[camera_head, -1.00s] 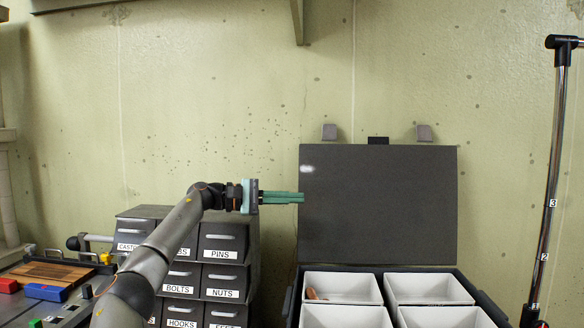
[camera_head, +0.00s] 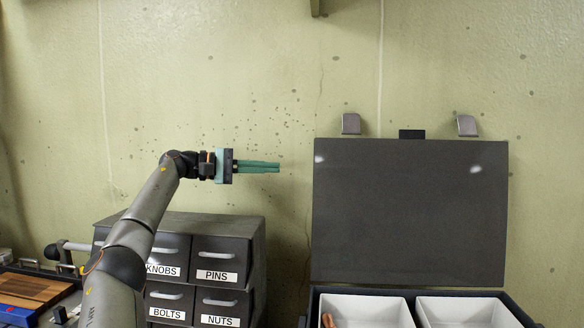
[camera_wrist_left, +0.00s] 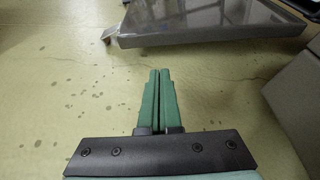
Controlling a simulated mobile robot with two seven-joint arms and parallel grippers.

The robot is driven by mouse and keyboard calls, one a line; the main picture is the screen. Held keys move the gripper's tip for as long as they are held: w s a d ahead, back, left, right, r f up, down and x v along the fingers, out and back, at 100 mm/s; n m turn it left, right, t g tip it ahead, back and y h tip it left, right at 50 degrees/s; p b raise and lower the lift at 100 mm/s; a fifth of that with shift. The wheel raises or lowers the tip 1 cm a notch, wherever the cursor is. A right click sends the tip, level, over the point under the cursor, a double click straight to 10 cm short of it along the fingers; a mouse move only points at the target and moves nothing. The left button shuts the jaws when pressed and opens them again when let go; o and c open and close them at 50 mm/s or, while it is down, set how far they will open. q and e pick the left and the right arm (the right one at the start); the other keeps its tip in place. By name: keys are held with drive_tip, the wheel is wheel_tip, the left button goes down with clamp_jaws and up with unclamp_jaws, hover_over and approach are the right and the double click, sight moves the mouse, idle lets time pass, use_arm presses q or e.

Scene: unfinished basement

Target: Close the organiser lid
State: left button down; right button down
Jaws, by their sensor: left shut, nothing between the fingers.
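The organiser lid (camera_head: 410,215) is a dark grey panel standing upright, open, at the right of the head view. Below it the organiser's white bins (camera_head: 368,310) show, cut off by the bottom edge. My left gripper (camera_head: 279,167) is shut and empty, its green fingers pointing right, a little left of the lid's left edge and apart from it. In the left wrist view the green fingers (camera_wrist_left: 158,75) are together with nothing between them. A grey panel-like thing (camera_wrist_left: 210,22) shows beyond them there; I cannot tell whether it is the lid. My right gripper is not in view.
A dark drawer cabinet (camera_head: 258,245) with labelled drawers stands below and beside my left arm. Two grey brackets (camera_head: 351,124) (camera_head: 467,126) are behind the lid's top edge on the wall. A wooden board (camera_head: 30,292) lies at the lower left. The wall above is clear.

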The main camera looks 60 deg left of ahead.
use_arm(q)
drive_tip(key=p+x, duration=0.3)
drive_tip(key=x, duration=0.5)
drive_tip(key=shift+w+d+r, duration=0.15)
drive_tip(key=shift+d+r, duration=0.05)
drive_tip(key=shift+w+d+f, duration=0.15)
drive_tip(key=shift+w, duration=0.4)
